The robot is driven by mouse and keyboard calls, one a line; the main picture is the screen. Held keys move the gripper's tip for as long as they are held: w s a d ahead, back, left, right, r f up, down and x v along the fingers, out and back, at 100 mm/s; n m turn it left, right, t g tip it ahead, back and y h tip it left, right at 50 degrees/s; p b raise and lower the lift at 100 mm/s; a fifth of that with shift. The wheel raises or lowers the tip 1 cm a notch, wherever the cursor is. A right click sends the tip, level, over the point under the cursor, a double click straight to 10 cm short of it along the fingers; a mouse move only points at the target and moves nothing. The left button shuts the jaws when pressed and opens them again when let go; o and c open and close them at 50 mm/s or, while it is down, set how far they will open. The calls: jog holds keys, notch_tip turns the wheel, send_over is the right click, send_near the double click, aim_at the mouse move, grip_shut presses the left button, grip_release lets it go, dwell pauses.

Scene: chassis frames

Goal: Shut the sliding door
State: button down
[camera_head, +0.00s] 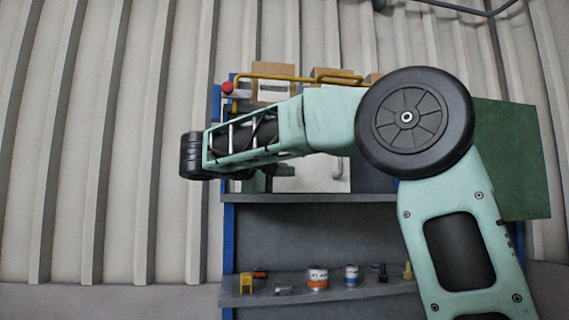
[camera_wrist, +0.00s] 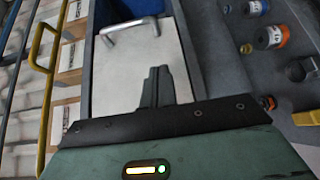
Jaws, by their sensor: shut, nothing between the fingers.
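The sliding door is a white panel (camera_head: 312,180) in the middle bay of a blue-framed shelf unit, partly hidden behind my arm. A metal bar handle (camera_head: 338,163) is near its right end. To the right of the panel, a dark part of the bay (camera_head: 372,180) shows. In the wrist view the white panel (camera_wrist: 120,78) fills the middle, with its handle (camera_wrist: 133,30) near the top. My gripper (camera_wrist: 156,78) is shut and empty. It appears in front of the panel, below the handle in that view; I cannot tell whether it touches. In the head view it is mostly hidden by my arm.
Cardboard boxes (camera_head: 272,76) stand on top behind a yellow rail (camera_head: 300,79). The lower shelf (camera_head: 335,291) holds several small jars and parts. A green panel (camera_head: 512,160) stands at the right. The area left of the shelf unit is clear before the ribbed wall.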

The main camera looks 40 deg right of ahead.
aim_at(312, 165)
jog(key=shift+m, duration=0.3)
jog(key=d+p, duration=0.1)
jog(key=d, duration=0.2)
jog(key=d+r+p, duration=0.1)
jog(key=d+p, duration=0.1)
jog(key=d, duration=0.1)
jog(key=d+r+p, duration=0.1)
jog(key=d+p, duration=0.1)
jog(key=d, duration=0.2)
jog(key=shift+w, duration=0.25)
jog(key=shift+s+d+p, duration=0.7)
jog(key=shift+s+d, duration=0.15)
jog(key=shift+d, duration=0.05)
jog(key=shift+s+d+f+p, duration=0.15)
jog(key=shift+s+d+p, duration=0.15)
jog(key=shift+s+d, duration=0.2)
